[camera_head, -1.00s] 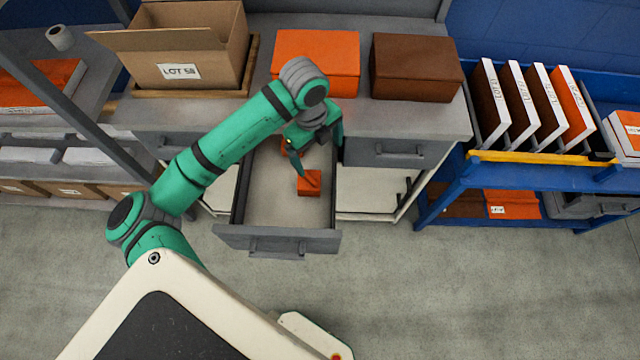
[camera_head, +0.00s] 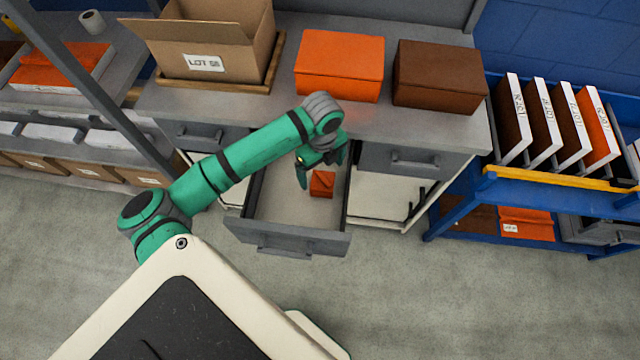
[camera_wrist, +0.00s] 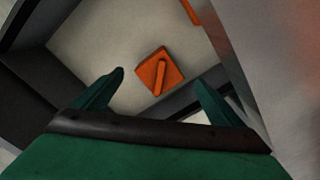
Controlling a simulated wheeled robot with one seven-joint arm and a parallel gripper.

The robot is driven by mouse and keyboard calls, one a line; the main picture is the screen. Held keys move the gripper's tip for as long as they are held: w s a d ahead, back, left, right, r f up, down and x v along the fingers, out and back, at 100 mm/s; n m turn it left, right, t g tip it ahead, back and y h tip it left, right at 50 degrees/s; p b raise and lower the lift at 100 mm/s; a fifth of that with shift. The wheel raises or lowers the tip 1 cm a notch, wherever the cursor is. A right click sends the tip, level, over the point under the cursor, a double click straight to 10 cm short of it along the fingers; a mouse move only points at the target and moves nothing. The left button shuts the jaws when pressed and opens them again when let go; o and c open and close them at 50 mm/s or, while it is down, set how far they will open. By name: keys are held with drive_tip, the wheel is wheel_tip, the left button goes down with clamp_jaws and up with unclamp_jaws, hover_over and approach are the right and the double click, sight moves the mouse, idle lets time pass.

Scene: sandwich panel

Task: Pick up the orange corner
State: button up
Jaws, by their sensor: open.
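An orange corner (camera_head: 322,184) lies on the floor of the open drawer (camera_head: 256,201), seen in the head view partly below my gripper. In the wrist view the orange corner (camera_wrist: 159,72) is a square piece with a raised bar, lying beyond and between my fingertips. My gripper (camera_head: 322,172) is over the drawer with its green fingers apart and nothing between them. It also shows in the wrist view (camera_wrist: 160,78). A second orange piece (camera_wrist: 191,11) shows only in part at the top of the wrist view, near the drawer wall.
An orange box (camera_head: 339,68) and a brown box (camera_head: 440,78) stand on the counter above the drawer. A cardboard box (camera_head: 200,58) marked LOT 58 is at the left. A blue rack (camera_head: 530,190) with several upright panels stands at the right. The drawer walls enclose my gripper's surroundings.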

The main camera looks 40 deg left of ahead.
sight(322, 177)
wheel_tip(322, 177, down, 6)
drive_tip(key=shift+w+f, duration=0.1)
drive_tip(key=c, duration=1)
